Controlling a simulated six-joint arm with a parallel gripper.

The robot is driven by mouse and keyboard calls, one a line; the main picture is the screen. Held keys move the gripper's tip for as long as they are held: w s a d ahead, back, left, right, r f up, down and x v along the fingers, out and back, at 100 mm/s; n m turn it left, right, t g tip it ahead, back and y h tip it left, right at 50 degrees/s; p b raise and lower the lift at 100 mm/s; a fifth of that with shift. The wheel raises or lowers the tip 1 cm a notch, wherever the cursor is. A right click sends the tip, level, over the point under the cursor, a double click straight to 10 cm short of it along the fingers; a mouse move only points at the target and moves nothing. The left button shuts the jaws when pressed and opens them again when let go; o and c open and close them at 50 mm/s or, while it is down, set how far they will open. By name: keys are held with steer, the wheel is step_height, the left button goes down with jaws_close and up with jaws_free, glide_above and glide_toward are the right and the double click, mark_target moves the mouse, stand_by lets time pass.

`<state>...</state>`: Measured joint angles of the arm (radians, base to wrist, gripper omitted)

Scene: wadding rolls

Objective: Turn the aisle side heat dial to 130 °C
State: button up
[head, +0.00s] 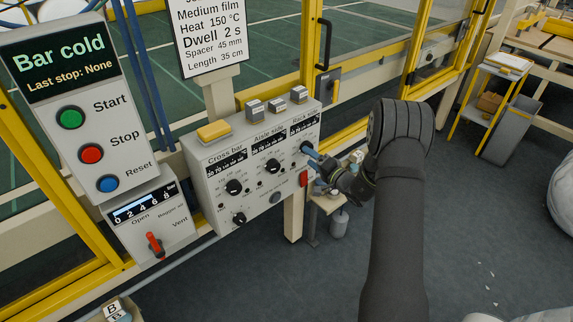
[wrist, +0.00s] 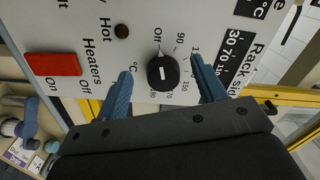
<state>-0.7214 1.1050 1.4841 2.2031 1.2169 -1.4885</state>
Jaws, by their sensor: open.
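The aisle side heat dial (head: 273,166) is a round black knob in the middle column of the grey control panel (head: 212,205); its setting is too small to read. My gripper (head: 314,154) is at the panel's right-hand column, under the "Rack side" label, to the right of the aisle side dial. In the wrist view, my gripper (wrist: 162,70) is open, with its blue fingers on either side of a black dial (wrist: 163,73). "Rack side" lettering is beside this dial. It has a white mark and a printed scale with Off, 90 and 150. Contact cannot be told.
The cross bar dial (head: 234,187) is at the panel's left. A red heaters switch (head: 304,178) is low on the right and shows in the wrist view (wrist: 52,64). A sign (head: 210,35) reads "Heat 150 °C". A display (head: 60,68) reads "Bar cold".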

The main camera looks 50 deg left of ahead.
mark_target(276, 169)
steer(key=s+d+n, duration=0.7)
steer(key=s+d, duration=0.6)
steer(key=d, duration=0.1)
steer(key=a, duration=1.7)
steer(key=shift+r, duration=0.25)
steer(key=c, duration=1)
steer(key=shift+o, duration=0.2)
steer(key=shift+m, duration=0.5)
steer(key=m, duration=0.6)
steer(key=shift+r, duration=0.1)
steer(key=m, duration=0.6)
steer(key=shift+m, duration=0.4)
